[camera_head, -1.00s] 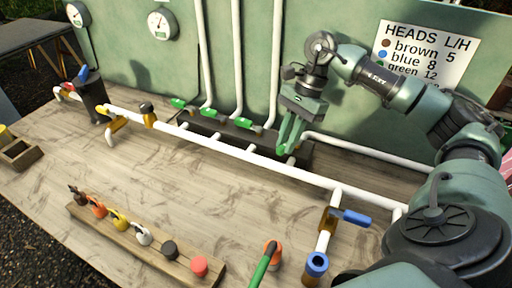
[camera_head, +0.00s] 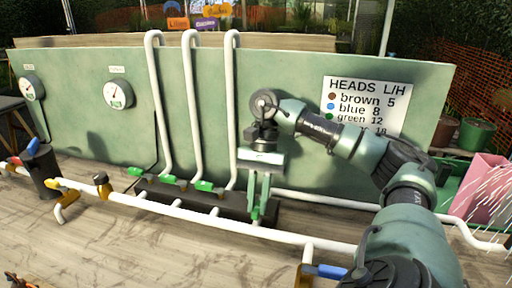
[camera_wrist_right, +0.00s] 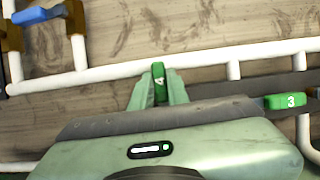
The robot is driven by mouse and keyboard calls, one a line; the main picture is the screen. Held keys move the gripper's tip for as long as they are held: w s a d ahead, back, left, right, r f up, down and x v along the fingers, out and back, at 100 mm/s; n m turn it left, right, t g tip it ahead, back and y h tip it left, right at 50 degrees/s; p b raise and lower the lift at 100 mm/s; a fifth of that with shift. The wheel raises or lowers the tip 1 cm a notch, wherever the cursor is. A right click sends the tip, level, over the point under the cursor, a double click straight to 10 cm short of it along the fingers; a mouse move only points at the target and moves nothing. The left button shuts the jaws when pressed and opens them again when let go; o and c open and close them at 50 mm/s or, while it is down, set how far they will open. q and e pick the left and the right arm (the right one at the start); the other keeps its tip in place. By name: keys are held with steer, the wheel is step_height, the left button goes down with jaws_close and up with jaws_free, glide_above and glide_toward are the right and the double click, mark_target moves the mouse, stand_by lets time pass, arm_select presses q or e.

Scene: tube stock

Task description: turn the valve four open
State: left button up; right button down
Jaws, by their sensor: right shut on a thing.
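Valve four's green handle (camera_wrist_right: 158,82), marked 4, stands between the fingers of my right gripper (camera_wrist_right: 157,92) in the right wrist view. The gripper is shut on it. The handle lies across the dark manifold, while valve three's green handle (camera_wrist_right: 285,101), marked 3, lies along it. In the head view my right gripper (camera_head: 259,215) points down at the right end of the manifold (camera_head: 232,201) and mostly hides valve four. Valve three's handle (camera_head: 205,186) also shows there, left of the gripper. My left gripper is not in view.
A white pipe (camera_head: 185,213) runs in front of the manifold, with a blue-handled valve (camera_head: 326,271) at right. The green panel (camera_head: 90,120) behind carries gauges (camera_head: 118,95) and a sign (camera_head: 367,104). White streaks (camera_head: 485,195) spray by a pink box at right.

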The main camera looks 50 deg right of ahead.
steer(key=shift+r, duration=0.1)
steer(key=c, duration=1.4)
jaws_free()
steer(key=shift+o, duration=0.2)
steer(key=shift+w+d+r, duration=0.1)
steer(key=shift+d+r, duration=0.05)
steer(key=shift+r, duration=0.15)
steer(key=s+p+v, duration=0.1)
steer(key=p+v, duration=0.3)
steer(key=v, duration=0.3)
steer(key=shift+w, duration=0.4)
